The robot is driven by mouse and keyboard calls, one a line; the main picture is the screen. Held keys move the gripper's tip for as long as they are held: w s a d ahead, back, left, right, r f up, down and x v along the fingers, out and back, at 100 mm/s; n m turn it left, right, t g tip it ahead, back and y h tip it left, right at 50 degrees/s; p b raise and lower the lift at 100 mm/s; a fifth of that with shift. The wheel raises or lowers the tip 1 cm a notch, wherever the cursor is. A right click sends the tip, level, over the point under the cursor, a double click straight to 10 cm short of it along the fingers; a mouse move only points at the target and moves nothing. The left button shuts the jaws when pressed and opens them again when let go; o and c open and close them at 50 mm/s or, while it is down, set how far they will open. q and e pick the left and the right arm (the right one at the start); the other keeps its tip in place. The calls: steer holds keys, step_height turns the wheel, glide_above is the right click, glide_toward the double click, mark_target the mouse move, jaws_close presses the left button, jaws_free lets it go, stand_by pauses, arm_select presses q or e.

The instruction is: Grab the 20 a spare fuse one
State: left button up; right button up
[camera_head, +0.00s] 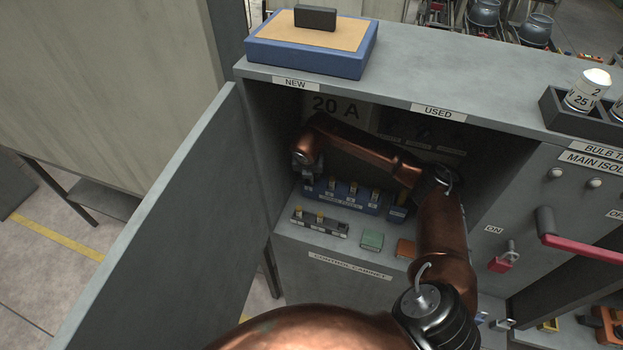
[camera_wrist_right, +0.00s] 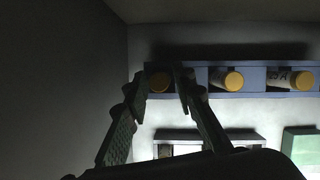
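A blue fuse rack (camera_head: 372,207) sits inside the open cabinet, with several yellow-capped fuses standing in it. In the right wrist view the rack (camera_wrist_right: 253,92) shows three yellow end caps. My right gripper (camera_head: 306,178) is at the rack's left end; its fingers are hard to see from the head. In the wrist view the right gripper (camera_wrist_right: 162,76) is open, one finger on each side of the leftmost fuse (camera_wrist_right: 160,82). Contact with the fuse cannot be told. The marking on the rightmost fuse (camera_wrist_right: 292,79) is partly readable. My left gripper is not in view.
The 20 A sign (camera_head: 335,106) is on the cabinet's back wall. A black holder with yellow-capped pieces (camera_head: 320,221), a green block (camera_head: 372,240) and an orange block (camera_head: 405,248) are in front of the rack. The open door (camera_head: 165,230) and cabinet side wall bound the left.

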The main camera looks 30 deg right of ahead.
jaws_close()
